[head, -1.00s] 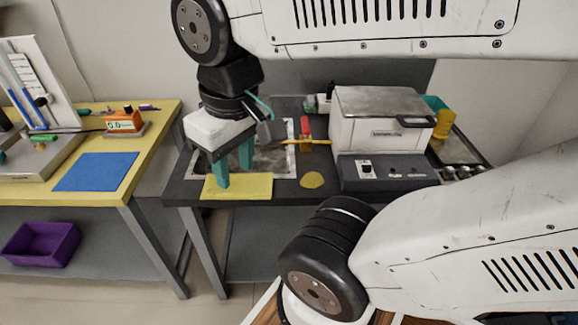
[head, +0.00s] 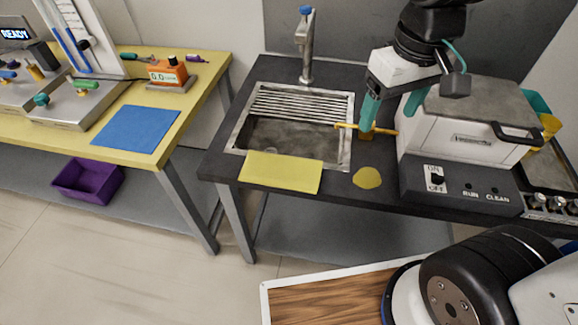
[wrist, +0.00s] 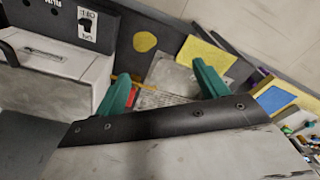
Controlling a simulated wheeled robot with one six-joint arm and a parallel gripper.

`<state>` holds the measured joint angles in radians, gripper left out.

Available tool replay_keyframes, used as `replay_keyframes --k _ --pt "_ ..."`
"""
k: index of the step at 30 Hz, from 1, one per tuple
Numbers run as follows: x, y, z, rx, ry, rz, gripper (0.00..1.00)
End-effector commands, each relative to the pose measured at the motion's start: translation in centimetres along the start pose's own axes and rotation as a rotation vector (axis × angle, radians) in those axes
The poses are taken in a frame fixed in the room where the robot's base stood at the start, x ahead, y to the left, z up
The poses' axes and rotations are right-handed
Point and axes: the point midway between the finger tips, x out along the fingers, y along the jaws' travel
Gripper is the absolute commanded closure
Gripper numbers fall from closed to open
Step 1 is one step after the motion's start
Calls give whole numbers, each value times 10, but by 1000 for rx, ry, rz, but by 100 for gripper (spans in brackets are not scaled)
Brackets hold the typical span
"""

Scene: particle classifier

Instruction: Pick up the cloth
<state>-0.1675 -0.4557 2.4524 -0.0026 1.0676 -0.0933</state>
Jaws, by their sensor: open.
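A flat yellow rectangular cloth (head: 280,172) lies on the dark counter along the front rim of the sink. It also shows in the wrist view (wrist: 207,53), near the tip of one finger. My gripper (head: 388,120) has two green fingers, spread apart with nothing between them. It is above the counter to the right of the sink, well right of the yellow cloth and beside the white machine. In the wrist view my gripper (wrist: 160,72) is also empty. A blue flat rectangle (head: 136,129) lies on the yellow table at left; I cannot tell whether it is cloth.
The sink (head: 346,140) has a tall faucet (head: 306,45). A yellow-handled tool (head: 384,131) lies by the sink, partly hidden by a finger. A round yellow piece (head: 367,178) lies in front. The white machine (head: 465,125) stands close on the right. A purple bin (head: 88,181) is below.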

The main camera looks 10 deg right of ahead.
Motion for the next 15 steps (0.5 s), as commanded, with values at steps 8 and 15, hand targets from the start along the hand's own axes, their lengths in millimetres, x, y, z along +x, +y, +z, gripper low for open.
replay_keyframes --k 8,15 --pt "76 -66 -96 -318 -51 -20 27" --pt "135 -117 -134 -495 -71 -28 27"
